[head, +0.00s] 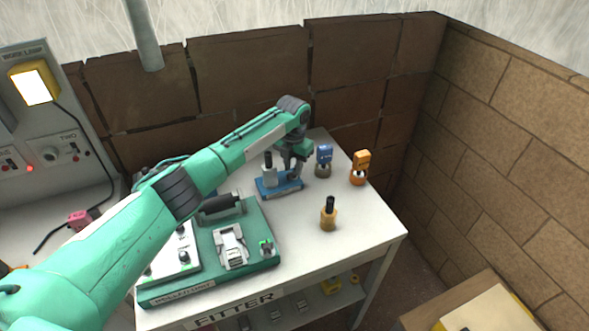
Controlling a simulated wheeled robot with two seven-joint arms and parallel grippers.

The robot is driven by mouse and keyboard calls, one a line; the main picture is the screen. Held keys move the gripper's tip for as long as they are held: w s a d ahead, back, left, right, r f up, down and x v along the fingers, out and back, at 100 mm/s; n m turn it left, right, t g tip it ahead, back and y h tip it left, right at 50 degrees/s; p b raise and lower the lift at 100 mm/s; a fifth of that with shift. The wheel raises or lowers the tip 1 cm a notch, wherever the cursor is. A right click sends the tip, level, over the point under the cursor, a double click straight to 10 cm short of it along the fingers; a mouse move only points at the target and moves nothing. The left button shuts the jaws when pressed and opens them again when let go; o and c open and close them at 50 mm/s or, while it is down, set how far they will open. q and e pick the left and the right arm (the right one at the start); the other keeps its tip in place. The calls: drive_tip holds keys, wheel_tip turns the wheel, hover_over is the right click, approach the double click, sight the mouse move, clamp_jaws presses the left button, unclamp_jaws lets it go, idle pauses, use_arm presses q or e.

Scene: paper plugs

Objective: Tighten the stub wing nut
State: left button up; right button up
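My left arm reaches in from the left across the white table. Its gripper (294,171) points down at the right part of a small blue base (272,190). A grey upright cylinder (268,172) stands on this base, just left of the gripper. I cannot make out a wing nut; the spot under the gripper is small, dark and partly covered by the fingers. Whether the fingers are shut on something there does not show. My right gripper is not in view.
A blue-topped piece (323,155), an orange-topped piece (360,162) and a brass cylinder with a black top (328,217) stand right of the gripper. A green fixture board (262,262) lies at the front left. The table's front right (365,238) is clear. Brick walls close off the back and right.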

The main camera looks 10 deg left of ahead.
sight(293, 169)
use_arm(q)
drive_tip(key=shift+r, duration=0.1)
idle(0.4)
drive_tip(key=shift+r+p, duration=1.5)
drive_tip(key=shift+r, duration=0.4)
drive_tip(key=shift+f, duration=0.1)
drive_tip(key=shift+f+b, duration=1.2)
drive_tip(key=shift+f, duration=0.75)
drive_tip(key=shift+c, duration=0.5)
